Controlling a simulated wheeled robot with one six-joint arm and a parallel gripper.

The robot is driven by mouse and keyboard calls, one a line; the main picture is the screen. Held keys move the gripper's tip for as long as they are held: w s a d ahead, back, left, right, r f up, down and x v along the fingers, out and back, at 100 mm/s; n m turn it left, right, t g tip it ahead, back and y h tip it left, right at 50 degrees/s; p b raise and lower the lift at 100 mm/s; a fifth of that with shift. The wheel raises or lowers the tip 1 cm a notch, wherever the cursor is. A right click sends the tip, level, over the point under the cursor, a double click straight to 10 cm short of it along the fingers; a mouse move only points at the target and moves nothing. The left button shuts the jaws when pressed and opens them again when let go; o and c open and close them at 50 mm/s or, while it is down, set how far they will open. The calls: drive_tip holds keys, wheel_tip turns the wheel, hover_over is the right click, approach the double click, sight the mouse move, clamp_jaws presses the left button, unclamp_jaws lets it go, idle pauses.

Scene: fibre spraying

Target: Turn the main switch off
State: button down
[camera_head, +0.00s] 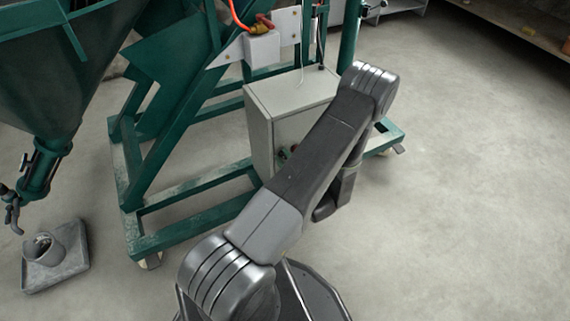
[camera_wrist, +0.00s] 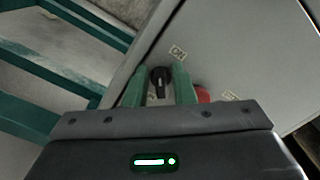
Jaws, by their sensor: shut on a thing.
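The main switch, a black rotary knob (camera_wrist: 160,77), sits on the grey front of the control box (camera_wrist: 232,45). My gripper (camera_wrist: 160,72) is at the box front, with its two green fingers on either side of the knob, shut on it. The knob's handle points roughly up and down in the wrist view. A small label above it, to the right, seems to read ON. A red round part (camera_wrist: 203,95) shows just right of the right finger, partly hidden. In the head view the control box (camera_head: 262,135) stands behind my arm, which hides most of its front.
A green steel frame (camera_head: 150,245) on castors surrounds the box, and its bars (camera_wrist: 45,65) run along the left in the wrist view. A green hopper (camera_head: 50,80) hangs at left above a grey tray (camera_head: 75,275) with a cup. The floor at right is clear.

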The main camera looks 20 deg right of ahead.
drive_tip(key=shift+a+f+n+b, duration=0.1)
drive_tip(key=shift+f+n+b, duration=0.1)
drive_tip(key=shift+n+b, duration=1.55)
drive_tip(key=shift+a+f+n+b, duration=0.1)
drive_tip(key=shift+f+n+b, duration=0.05)
drive_tip(key=shift+n+b, duration=1.6)
drive_tip(key=shift+a+f+n+b, duration=0.1)
drive_tip(key=shift+f+n+b, duration=0.1)
drive_tip(key=shift+n+b, duration=1.5)
drive_tip(key=shift+d, duration=0.1)
drive_tip(key=c, duration=1.5)
unclamp_jaws()
drive_tip(key=s+p, duration=0.1)
drive_tip(key=s, duration=0.8)
drive_tip(key=s+d+p, duration=0.1)
drive_tip(key=s, duration=0.4)
drive_tip(key=shift+p, duration=0.35)
drive_tip(key=shift+w, duration=0.1)
drive_tip(key=w+b, duration=0.1)
drive_tip(key=w, duration=0.3)
drive_tip(key=w+b, duration=0.1)
drive_tip(key=w, duration=0.4)
drive_tip(key=w+a+b, duration=0.1)
drive_tip(key=w, duration=0.3)
drive_tip(key=shift+w+r, duration=0.1)
drive_tip(key=shift+w, duration=0.3)
